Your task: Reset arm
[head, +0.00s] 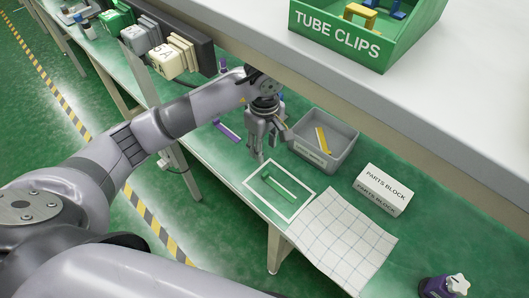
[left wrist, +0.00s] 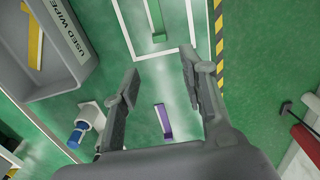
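My left gripper (head: 265,157) hangs above the green bench, beside the grey bin and near the white square outline. In the left wrist view its two fingers (left wrist: 158,64) are spread apart with nothing between the pads, so it is open and empty. A purple clip (head: 228,132) lies on the bench left of the gripper and shows below the fingers in the wrist view (left wrist: 163,121). A green clip (head: 287,190) lies inside the white outline (head: 252,187). My right gripper is in neither view.
The grey bin (head: 346,158) holds a yellow strip (head: 322,140). A white parts block (head: 384,190) and a gridded sheet (head: 343,240) lie to the right. A shelf with a green tube clips box (head: 335,42) overhangs the bench. A blue-capped fitting (left wrist: 84,128) stands near the bin.

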